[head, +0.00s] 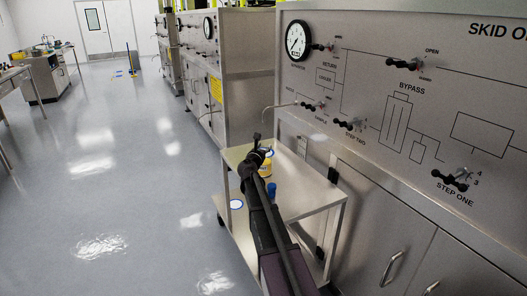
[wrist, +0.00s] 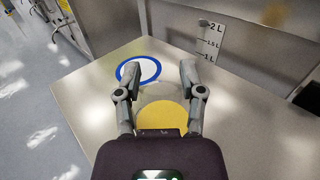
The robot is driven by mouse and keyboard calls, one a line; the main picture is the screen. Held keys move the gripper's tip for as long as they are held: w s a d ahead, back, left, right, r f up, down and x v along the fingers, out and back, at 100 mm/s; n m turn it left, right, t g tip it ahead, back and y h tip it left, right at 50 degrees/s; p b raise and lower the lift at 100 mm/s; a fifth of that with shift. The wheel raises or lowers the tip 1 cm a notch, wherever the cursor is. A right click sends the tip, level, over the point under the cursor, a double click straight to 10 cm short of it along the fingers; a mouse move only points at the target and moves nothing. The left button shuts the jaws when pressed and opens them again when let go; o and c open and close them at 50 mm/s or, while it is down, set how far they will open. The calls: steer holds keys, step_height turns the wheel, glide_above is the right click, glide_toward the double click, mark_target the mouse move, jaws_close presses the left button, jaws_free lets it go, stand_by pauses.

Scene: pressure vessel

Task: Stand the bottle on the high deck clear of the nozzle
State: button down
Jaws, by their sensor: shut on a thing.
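My gripper (wrist: 160,75) is shut on the bottle (wrist: 163,115), with one finger on each side. From above, the bottle shows a yellow round face inside a paler rim. In the head view the yellow bottle (head: 265,168) shows partly behind my arm, over the cart's top deck (head: 308,198). I cannot tell whether its base touches the deck. A blue ring with a pale centre (wrist: 138,70) lies on the deck just beyond the bottle, to the left. A thin bent nozzle (head: 280,106) sticks out from the skid panel above the cart's far end.
A lower shelf (head: 238,228) carries another blue-ringed disc (head: 236,204). A blue object (head: 271,190) shows beside my arm. A litre scale (wrist: 211,42) stands at the deck's back edge. The skid panel (head: 400,110), with its gauge and black valve handles, bounds the right. Open floor lies left.

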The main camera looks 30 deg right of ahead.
steer(key=shift+f, duration=0.15)
steer(key=shift+c, duration=1)
jaws_free()
steer(key=shift+r, duration=0.25)
steer(key=v, duration=1.2)
steer(key=shift+s+f, duration=0.1)
